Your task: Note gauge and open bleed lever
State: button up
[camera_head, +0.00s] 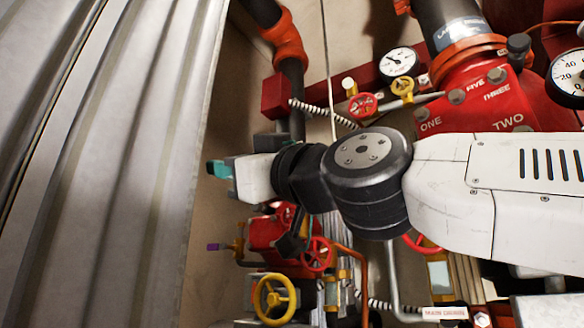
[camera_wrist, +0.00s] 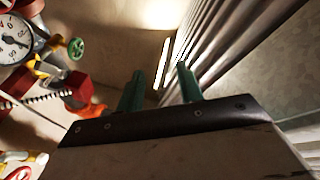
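A round white gauge (camera_head: 399,62) with a black needle is on the red pipework, upper right of centre. A larger gauge (camera_head: 568,78) is cut off at the right edge. A gauge (camera_wrist: 14,40) also shows at the left of the wrist view. A small purple-tipped lever (camera_head: 214,246) sticks out left of the lower red valve body; I cannot tell whether it is the bleed lever. My gripper (camera_head: 217,169) points left, above this lever and apart from it. In the wrist view its teal fingers (camera_wrist: 160,78) are apart, with nothing between them.
A corrugated metal shutter (camera_head: 110,150) fills the left side. Yellow handwheel (camera_head: 275,297), red handwheel (camera_head: 317,254) and several pipes crowd below my arm. A red manifold (camera_head: 480,95) stands at upper right. A bare wall strip lies between shutter and pipes.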

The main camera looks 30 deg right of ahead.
jog(key=w+d+r+m+h, duration=0.2)
jog(key=w+d+m+h, duration=0.1)
jog(key=h, duration=0.5)
jog(key=w+d+r+m+h, duration=0.2)
jog(key=d+m+h, duration=0.3)
jog(key=h, duration=0.3)
jog(key=w+d+r+m+t+h, duration=0.1)
jog(key=w+d+r+m+h, duration=0.1)
jog(key=h, duration=0.6)
jog(key=shift+w+d+r+m+h, duration=0.2)
jog(key=shift+w+d+m, duration=0.25)
jog(key=shift+w+d, duration=0.35)
jog(key=shift+w+d+r+m+h, duration=0.15)
jog(key=shift+w+d+m, duration=0.35)
jog(key=shift+d, duration=0.5)
jog(key=shift+f, duration=0.1)
grip_shut()
